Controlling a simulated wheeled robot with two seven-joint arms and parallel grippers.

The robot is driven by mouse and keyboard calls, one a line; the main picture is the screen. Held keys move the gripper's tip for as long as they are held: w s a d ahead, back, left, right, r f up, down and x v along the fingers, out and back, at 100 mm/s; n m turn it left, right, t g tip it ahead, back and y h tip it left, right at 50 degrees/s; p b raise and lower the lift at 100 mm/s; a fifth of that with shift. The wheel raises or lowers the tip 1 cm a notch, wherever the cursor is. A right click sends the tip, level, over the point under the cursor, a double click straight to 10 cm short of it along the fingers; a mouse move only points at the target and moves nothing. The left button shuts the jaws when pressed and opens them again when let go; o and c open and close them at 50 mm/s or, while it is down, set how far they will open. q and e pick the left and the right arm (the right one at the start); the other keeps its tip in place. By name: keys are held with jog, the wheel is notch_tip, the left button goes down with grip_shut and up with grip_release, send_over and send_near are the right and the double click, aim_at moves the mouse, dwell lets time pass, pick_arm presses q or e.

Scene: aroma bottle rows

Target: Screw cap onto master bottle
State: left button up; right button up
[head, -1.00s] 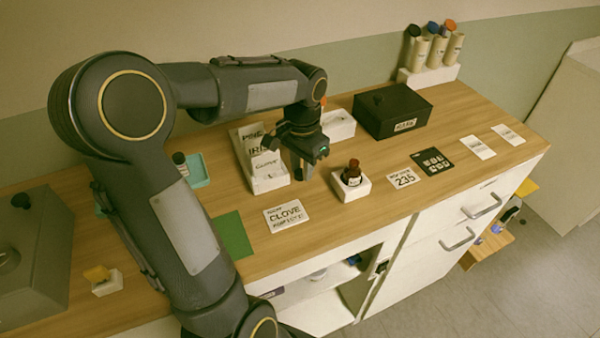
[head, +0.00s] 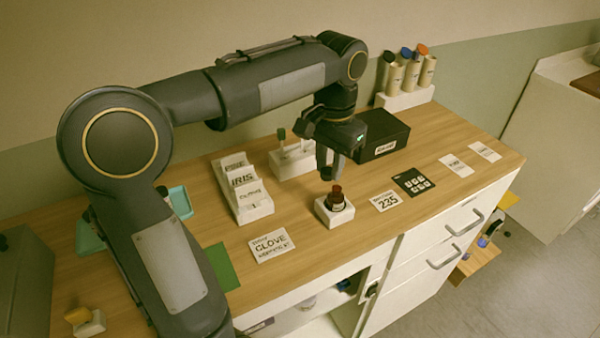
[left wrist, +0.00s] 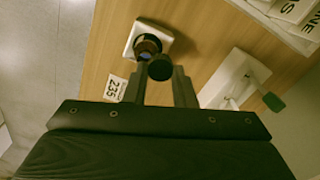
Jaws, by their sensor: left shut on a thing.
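The brown bottle (head: 336,196) stands upright in a white square holder (head: 334,217) near the counter's front edge; in the left wrist view the bottle (left wrist: 148,44) and the holder (left wrist: 137,29) also show. My left gripper (head: 330,166) points down just above and slightly behind the bottle. In the left wrist view its fingers are closed around a small dark round cap (left wrist: 160,68), which overlaps the bottle in the picture. I cannot tell whether cap and bottle touch. The cap is hidden in the head view. My right gripper is not in view.
A tiered card rack (head: 242,192) and a white stand (head: 293,161) with a green-topped piece are left of the gripper. A black box (head: 383,134) is behind. Cards marked CLOVE (head: 271,246) and 235 (head: 386,201) lie flat beside the holder.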

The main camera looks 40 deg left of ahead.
pick_arm(q)
jog(key=shift+w+d+f+b, duration=0.15)
jog(key=shift+w+d+b, duration=0.05)
jog(key=shift+d+b, duration=0.3)
jog(key=shift+w+d+f+b, duration=0.15)
jog(key=shift+d+b, duration=0.25)
jog(key=shift+d, duration=0.15)
jog(key=shift+f, duration=0.3)
dwell(0.6)
jog(key=shift+p, duration=0.3)
dwell(0.4)
jog(key=shift+f+b, duration=0.3)
jog(key=shift+f, duration=0.3)
dwell(0.4)
jog(key=shift+f, duration=0.65)
dwell(1.4)
jog(key=o, duration=1)
